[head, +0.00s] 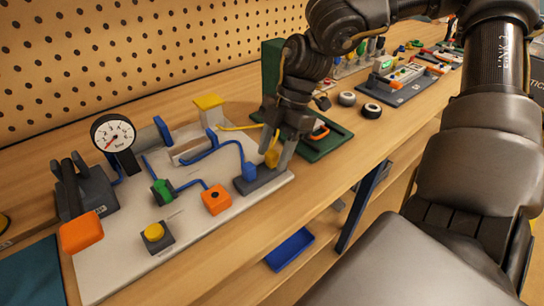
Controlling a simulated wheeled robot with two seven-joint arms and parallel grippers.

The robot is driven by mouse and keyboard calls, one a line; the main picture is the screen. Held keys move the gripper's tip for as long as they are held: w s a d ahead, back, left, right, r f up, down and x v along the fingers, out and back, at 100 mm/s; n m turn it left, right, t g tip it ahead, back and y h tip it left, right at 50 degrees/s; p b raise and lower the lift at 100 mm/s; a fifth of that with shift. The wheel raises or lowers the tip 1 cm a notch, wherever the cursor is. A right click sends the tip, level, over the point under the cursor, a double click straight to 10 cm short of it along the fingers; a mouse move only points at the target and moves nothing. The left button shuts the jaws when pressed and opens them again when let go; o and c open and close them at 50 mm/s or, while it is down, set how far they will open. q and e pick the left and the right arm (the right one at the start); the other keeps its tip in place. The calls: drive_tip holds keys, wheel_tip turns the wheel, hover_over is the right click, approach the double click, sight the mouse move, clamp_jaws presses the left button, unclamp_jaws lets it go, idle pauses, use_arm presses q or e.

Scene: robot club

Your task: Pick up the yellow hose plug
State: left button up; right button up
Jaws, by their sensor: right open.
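The yellow hose plug (272,158) stands at the right end of a dark grey block (262,181) on the light board. Whether it is seated in the block or just above it I cannot tell. A thin yellow hose (236,128) runs behind it to the left. My right gripper (277,152) points down over the plug, jaws open, with one finger on either side of it. Its fingers partly hide the plug; contact is not clear. A blue hose plug (249,171) stands in the same block, just left of the yellow one. My left gripper is not in view.
The light board (120,270) also carries a gauge (113,133), an orange block (216,199), a green fitting (162,191) and a yellow button (154,232). A green stand (325,147) is just behind my gripper. The bench front is clear.

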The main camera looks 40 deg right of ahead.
sight(274, 151)
clamp_jaws()
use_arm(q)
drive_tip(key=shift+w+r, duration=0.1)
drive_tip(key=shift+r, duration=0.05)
use_arm(e)
drive_tip(key=shift+r, duration=0.1)
